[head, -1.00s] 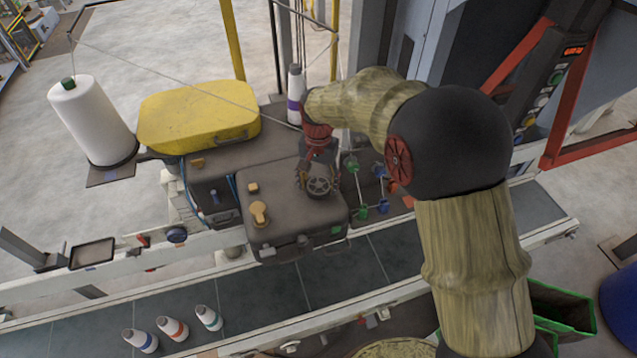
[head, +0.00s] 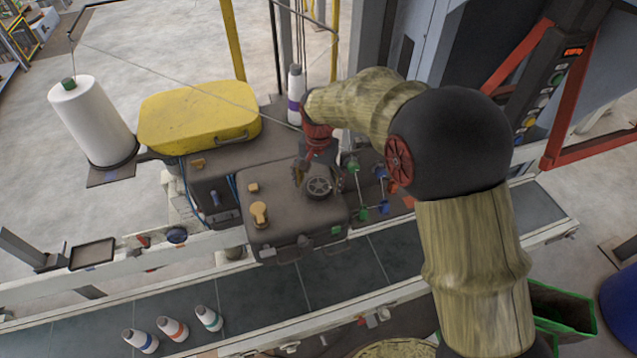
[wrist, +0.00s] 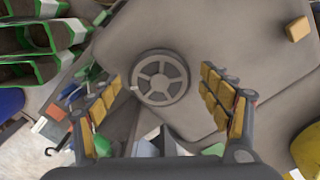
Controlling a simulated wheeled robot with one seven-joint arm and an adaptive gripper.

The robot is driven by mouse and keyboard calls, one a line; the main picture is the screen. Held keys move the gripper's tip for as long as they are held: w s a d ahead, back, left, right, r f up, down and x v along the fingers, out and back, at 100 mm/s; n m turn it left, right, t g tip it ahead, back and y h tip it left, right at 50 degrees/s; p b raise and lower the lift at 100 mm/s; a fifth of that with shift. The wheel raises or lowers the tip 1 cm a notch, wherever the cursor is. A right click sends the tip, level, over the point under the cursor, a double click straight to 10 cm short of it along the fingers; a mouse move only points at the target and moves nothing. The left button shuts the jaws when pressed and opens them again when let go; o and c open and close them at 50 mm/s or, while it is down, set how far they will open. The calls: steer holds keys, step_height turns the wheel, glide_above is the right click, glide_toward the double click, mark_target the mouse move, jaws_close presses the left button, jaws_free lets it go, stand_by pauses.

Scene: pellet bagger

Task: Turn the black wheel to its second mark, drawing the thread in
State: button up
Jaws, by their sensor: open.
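The black wheel (head: 319,187), a dark spoked handwheel, lies flat on top of the grey-brown machine head (head: 285,215). In the wrist view the wheel (wrist: 160,77) shows whole, with a small pale spot at its left rim. My gripper (head: 319,177) is open over the wheel. In the wrist view its yellow-padded fingers (wrist: 160,100) stand apart on either side of the wheel, with gaps to the rim. The thread (head: 170,78) runs from the top of the white spool (head: 90,120) down toward the machine. Its end near the wheel cannot be made out.
A yellow cover (head: 198,115) sits behind the machine head. A tan knob (head: 259,213) stands on the head's left side. Blue and green clips on rods (head: 365,190) are close to the right.

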mark_target(322, 194)
step_height(322, 194, up, 12)
stand_by(0.6)
stand_by(0.5)
steer(key=s+d+f+n+t+b, duration=0.1)
steer(key=s+d+f+t+b, duration=0.1)
steer(key=s+d+b, duration=0.3)
steer(key=s+d+f+n+t+b, duration=0.1)
steer(key=s+d+f+b, duration=0.4)
steer(key=s, duration=0.8)
steer(key=s+d+f+n+t+b, duration=0.2)
steer(key=s+d+f+b, duration=0.2)
steer(key=s+b, duration=0.5)
steer(key=s+d, duration=0.1)
steer(key=d, duration=0.1)
steer(key=shift+d+f+n+t+b, duration=0.25)
steer(key=shift+d+n+t+b, duration=0.05)
steer(key=shift+d, duration=0.1)
